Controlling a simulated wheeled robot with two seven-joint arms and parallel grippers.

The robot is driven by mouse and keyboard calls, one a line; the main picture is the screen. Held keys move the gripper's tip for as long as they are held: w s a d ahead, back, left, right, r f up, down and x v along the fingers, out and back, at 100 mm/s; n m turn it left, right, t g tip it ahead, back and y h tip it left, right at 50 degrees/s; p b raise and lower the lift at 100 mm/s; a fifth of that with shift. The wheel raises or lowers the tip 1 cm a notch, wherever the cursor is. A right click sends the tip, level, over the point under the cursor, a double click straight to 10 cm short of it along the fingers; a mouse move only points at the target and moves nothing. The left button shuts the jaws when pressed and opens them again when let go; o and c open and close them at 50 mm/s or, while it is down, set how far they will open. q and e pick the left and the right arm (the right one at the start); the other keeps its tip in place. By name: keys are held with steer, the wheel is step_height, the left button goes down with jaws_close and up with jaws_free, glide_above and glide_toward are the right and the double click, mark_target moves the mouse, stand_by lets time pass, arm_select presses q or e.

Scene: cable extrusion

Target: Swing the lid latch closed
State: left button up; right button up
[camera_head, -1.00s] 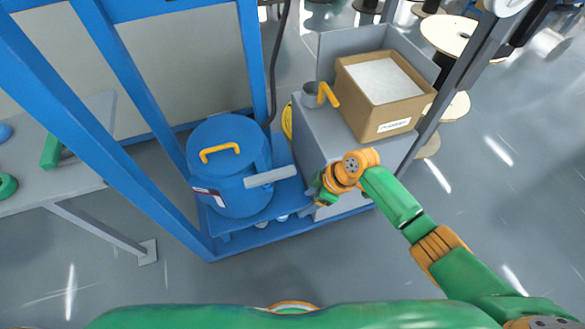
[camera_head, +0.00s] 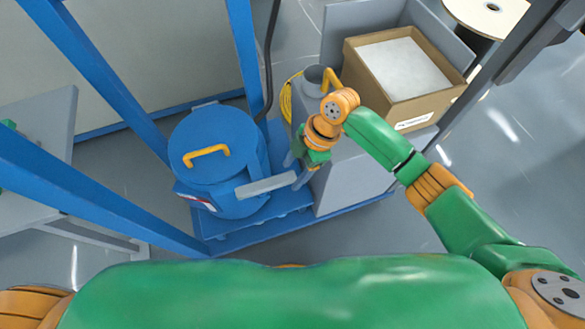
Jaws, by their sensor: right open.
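A blue drum with a round blue lid (camera_head: 225,137) stands on a blue base inside the blue frame. A yellow handle (camera_head: 207,155) sits on the lid. A grey bar-shaped latch (camera_head: 266,185) sticks out from the drum's front right side, pointing right. My right gripper (camera_head: 295,174) is open, fingers down, at the latch's outer end. I cannot tell whether its fingers touch the latch. My left gripper is not in view.
A grey cabinet (camera_head: 345,187) stands right of the drum, carrying a cardboard box (camera_head: 430,105) of white material and a grey cup (camera_head: 316,77) with a yellow handle (camera_head: 331,80). Blue posts (camera_head: 243,55) rise around the drum. A grey table (camera_head: 50,110) is at left.

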steer(key=shift+a+f, duration=0.2)
steer(key=shift+f, duration=0.4)
steer(key=shift+c, duration=0.2)
jaws_close()
stand_by(0.8)
